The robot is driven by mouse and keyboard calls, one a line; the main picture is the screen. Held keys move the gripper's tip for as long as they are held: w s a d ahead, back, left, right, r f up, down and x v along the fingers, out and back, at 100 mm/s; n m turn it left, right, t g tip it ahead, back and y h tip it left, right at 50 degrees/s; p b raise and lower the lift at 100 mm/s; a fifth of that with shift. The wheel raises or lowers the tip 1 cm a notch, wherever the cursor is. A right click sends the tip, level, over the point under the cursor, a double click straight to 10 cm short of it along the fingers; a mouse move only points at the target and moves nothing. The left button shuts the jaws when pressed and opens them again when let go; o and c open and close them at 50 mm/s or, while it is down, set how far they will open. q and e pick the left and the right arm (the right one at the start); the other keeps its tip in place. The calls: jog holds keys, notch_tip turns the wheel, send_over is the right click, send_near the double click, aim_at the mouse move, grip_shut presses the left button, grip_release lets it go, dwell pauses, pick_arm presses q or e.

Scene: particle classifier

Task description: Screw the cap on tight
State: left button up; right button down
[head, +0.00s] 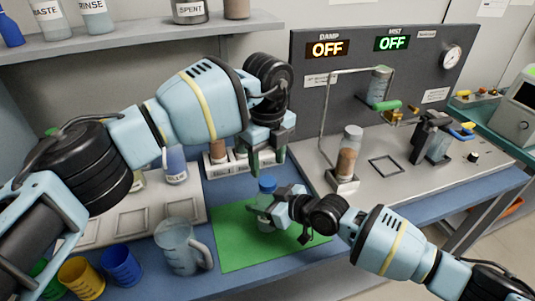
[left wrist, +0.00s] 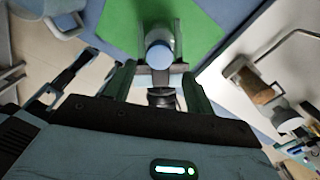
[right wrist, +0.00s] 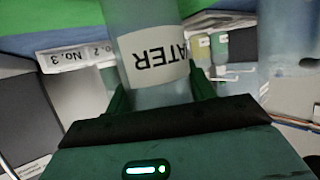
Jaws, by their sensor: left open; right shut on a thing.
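A clear bottle (head: 264,214) stands over the green mat with a blue cap (head: 267,183) on its top. In the right wrist view the bottle (right wrist: 150,60) carries a label of which "ATER" is readable. My right gripper (head: 276,206) is shut around the bottle's body from the right. My left gripper (head: 267,166) is open and points down just above the cap. In the left wrist view the cap (left wrist: 160,55) lies between the spread fingers, with a gap on each side. How tightly the cap sits cannot be seen.
The green mat (head: 235,250) lies on the blue bench. A clear jug (head: 180,248) stands left of it, with yellow (head: 80,278) and blue (head: 121,265) cups beyond. A rack of bottles (head: 216,165) stands behind. The panel rig with a brown-filled jar (head: 347,160) stands at right.

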aim_at(267, 181)
pick_arm(q)
notch_tip(267, 181, up, 3)
jog(key=n, duration=0.4)
jog(key=shift+f+n, duration=0.2)
jog(key=shift+n, duration=0.1)
jog(key=shift+f, duration=0.1)
jog(key=shift+f, duration=3.95)
jog(key=shift+c, duration=0.4)
jog(key=c, duration=1)
jog(key=shift+c, duration=0.2)
jog(key=m, duration=0.6)
jog(key=shift+m, duration=0.3)
